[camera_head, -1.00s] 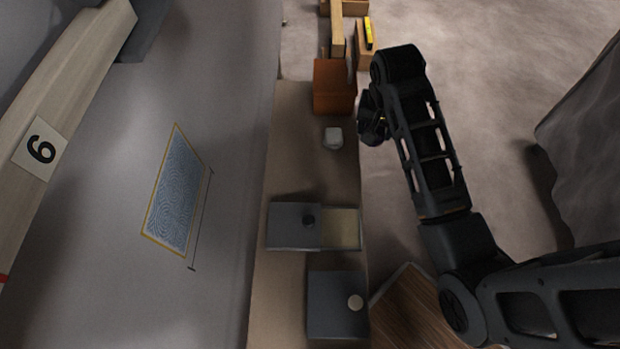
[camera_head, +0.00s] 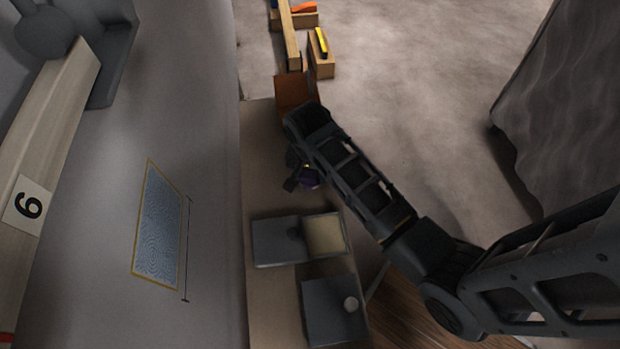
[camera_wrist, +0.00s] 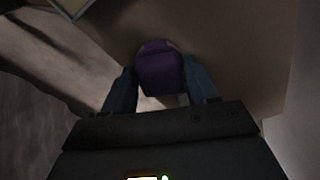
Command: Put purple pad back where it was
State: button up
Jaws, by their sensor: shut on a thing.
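The purple pad (camera_wrist: 160,72) is between the two fingers of my gripper (camera_wrist: 162,84) in the wrist view, and the gripper is shut on it. In the head view the pad (camera_head: 309,178) shows as a small purple patch beside my gripper (camera_head: 298,179), partly covered by my arm. The gripper is over the narrow brown bench (camera_head: 258,180), between the orange-brown block and the grey box with a beige inside. I cannot tell whether the pad touches the bench.
A second grey box (camera_head: 335,312) with a pale knob stands nearer. The orange-brown block (camera_head: 294,93) is at the far end. A wall panel (camera_head: 160,225) is left.

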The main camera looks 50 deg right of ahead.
aim_at(310, 180)
jog(key=shift+f, duration=1.9)
jog(key=o, duration=1)
jog(key=r, duration=0.4)
jog(key=a+r, duration=0.1)
jog(key=r, duration=0.3)
jog(key=r+p, duration=0.1)
jog(key=r, duration=0.3)
jog(key=shift+s+a, duration=0.15)
jog(key=shift+s, duration=0.15)
